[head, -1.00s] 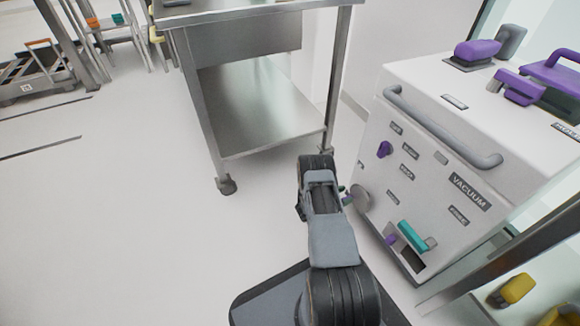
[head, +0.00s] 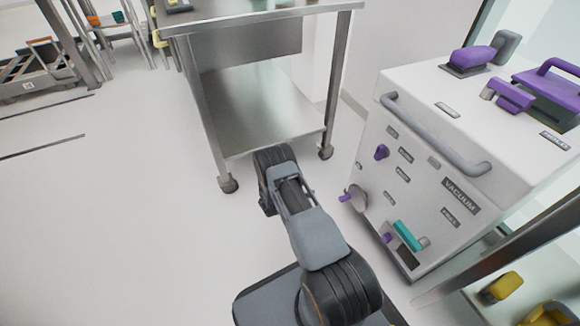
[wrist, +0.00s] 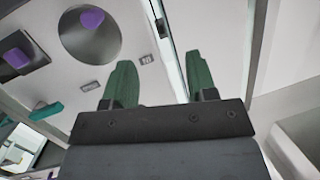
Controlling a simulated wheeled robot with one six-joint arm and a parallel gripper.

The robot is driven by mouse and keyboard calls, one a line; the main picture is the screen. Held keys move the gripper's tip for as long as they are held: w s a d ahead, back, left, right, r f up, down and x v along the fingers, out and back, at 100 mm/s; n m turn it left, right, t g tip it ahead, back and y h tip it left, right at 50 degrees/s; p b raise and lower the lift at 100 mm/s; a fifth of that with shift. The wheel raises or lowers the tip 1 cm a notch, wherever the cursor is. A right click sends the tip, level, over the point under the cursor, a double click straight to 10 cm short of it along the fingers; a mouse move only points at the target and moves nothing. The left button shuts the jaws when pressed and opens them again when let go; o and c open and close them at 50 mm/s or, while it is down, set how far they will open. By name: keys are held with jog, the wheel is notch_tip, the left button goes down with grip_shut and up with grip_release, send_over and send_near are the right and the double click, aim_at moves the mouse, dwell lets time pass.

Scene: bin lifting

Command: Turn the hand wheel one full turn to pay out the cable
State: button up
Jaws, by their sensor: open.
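The hand wheel is a round grey disc (head: 358,200) low on the front of the white machine. A small purple knob (head: 344,198) sticks out from it on the left in the head view. In the wrist view the wheel (wrist: 72,42) is at the upper left, with the purple knob (wrist: 92,18) near its upper edge. My gripper (wrist: 158,72) has two green fingers, spread apart with nothing between them. It is to the side of the wheel and apart from it. In the head view my arm hides the gripper. No cable can be made out.
The white machine (head: 420,150) has a grey bar handle (head: 435,135), a purple knob (head: 381,152) and a teal lever (head: 407,236). A steel cart (head: 262,105) stands behind my arm.

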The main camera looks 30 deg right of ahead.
jog(key=w+a+r+n+t+y, duration=0.2)
jog(key=w+a+r+t+y, duration=0.1)
jog(key=w+r, duration=0.4)
jog(key=shift+w+r+t+y+p, duration=0.25)
jog(key=shift+w+t+y+p, duration=0.1)
jog(key=shift+w+t, duration=0.1)
